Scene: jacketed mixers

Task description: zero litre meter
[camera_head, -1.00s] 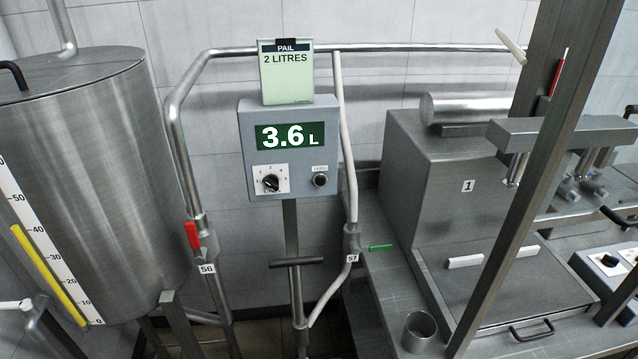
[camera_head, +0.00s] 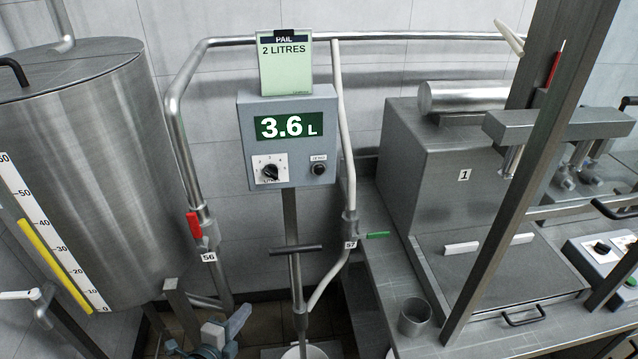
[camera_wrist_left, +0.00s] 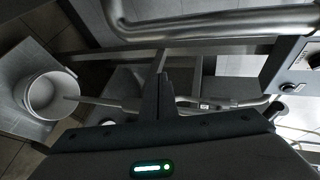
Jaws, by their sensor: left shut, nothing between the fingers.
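The litre meter (camera_head: 243,150) is a grey box on a post, and its green display (camera_head: 295,126) reads 3.6 L. A selector dial (camera_head: 270,172) sits at its lower left and a small dark button (camera_head: 318,170) under a label at its lower right. My left gripper (camera_head: 240,318) is at the bottom of the head view, below and left of the meter and apart from it. In the left wrist view its fingers (camera_wrist_left: 160,92) are shut and empty. A grey box with dark knobs at that view's right edge may be the meter. My right gripper is not in view.
A card (camera_head: 286,68) above the meter reads PAIL 2 LITRES. A white pail (camera_wrist_left: 50,95) stands below. Pipes carry a red-handled valve (camera_head: 194,225) and a green-handled valve (camera_head: 378,235). A steel tank (camera_head: 100,170) is at left, a bench (camera_head: 390,300) at right.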

